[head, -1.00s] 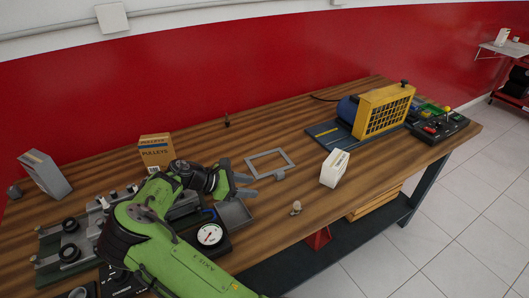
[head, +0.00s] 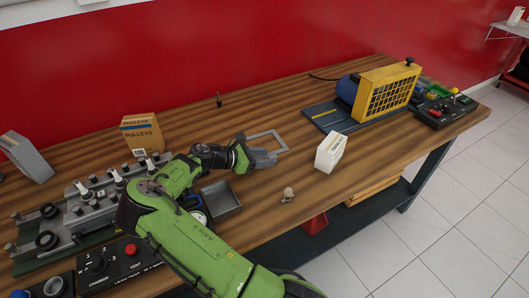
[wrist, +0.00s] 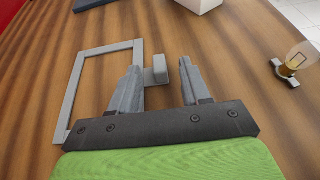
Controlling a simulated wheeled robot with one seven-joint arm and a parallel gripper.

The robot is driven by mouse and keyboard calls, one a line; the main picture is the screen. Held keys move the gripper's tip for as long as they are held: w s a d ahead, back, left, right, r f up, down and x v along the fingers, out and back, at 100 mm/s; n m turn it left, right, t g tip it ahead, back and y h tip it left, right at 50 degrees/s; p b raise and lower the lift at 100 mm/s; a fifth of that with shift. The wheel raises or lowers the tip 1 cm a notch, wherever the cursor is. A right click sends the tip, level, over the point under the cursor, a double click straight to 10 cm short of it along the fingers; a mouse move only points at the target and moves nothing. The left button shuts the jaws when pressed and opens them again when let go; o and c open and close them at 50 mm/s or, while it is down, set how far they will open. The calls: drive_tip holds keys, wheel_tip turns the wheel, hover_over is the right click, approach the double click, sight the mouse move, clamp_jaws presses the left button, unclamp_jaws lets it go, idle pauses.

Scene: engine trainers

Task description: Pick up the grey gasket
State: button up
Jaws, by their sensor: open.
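The grey gasket (head: 279,137) is a flat rectangular frame lying on the wooden bench. In the wrist view the gasket (wrist: 81,85) lies left of and ahead of my fingers, with a small upright grey tab (wrist: 158,72) on its right side. My gripper (head: 268,158) is at the gasket's near side and hides part of it in the head view. In the wrist view my gripper (wrist: 160,85) is open, with the tab just ahead of and between the two fingertips. Nothing is held. Whether a finger touches the gasket is unclear.
A white box (head: 330,152) stands right of my gripper. A small bulb-like part (head: 288,194) stands near the bench's front edge. A grey tray (head: 220,198) lies below my wrist. A yellow-caged machine (head: 382,93) is at the back right. A pulleys box (head: 142,134) stands left.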

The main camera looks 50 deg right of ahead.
drive_tip(key=shift+x, duration=0.8)
drive_tip(key=shift+c, duration=0.3)
clamp_jaws()
